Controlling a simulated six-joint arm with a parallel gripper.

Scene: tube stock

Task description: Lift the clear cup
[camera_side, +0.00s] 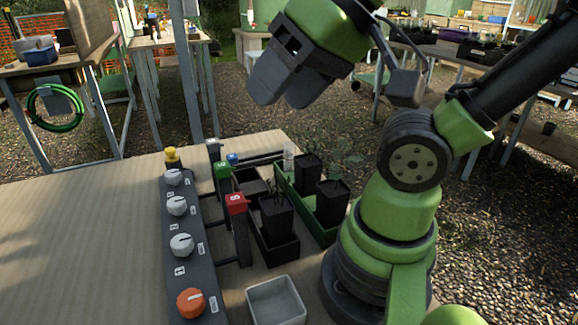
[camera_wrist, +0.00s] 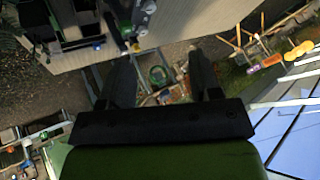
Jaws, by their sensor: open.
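A small clear, see-through object that looks like the clear cup (camera_side: 288,160) stands at the back end of the green tray, behind the black pots. Whether it is in the tray or just behind it, I cannot tell. My gripper (camera_side: 284,98) is high above the table's back edge, well above the cup, with its two grey fingers apart and nothing between them. In the wrist view my gripper (camera_wrist: 162,78) shows both fingers spread, with background between them. I cannot make out the cup in the wrist view.
A green tray (camera_side: 318,233) and a black tray (camera_side: 283,252) hold black pots (camera_side: 332,203). Red (camera_side: 236,203) and green (camera_side: 223,170) tap-like heads stand beside a dark knob panel (camera_side: 193,262). A grey square container (camera_side: 276,302) sits in front. The table's left side (camera_side: 80,240) is clear.

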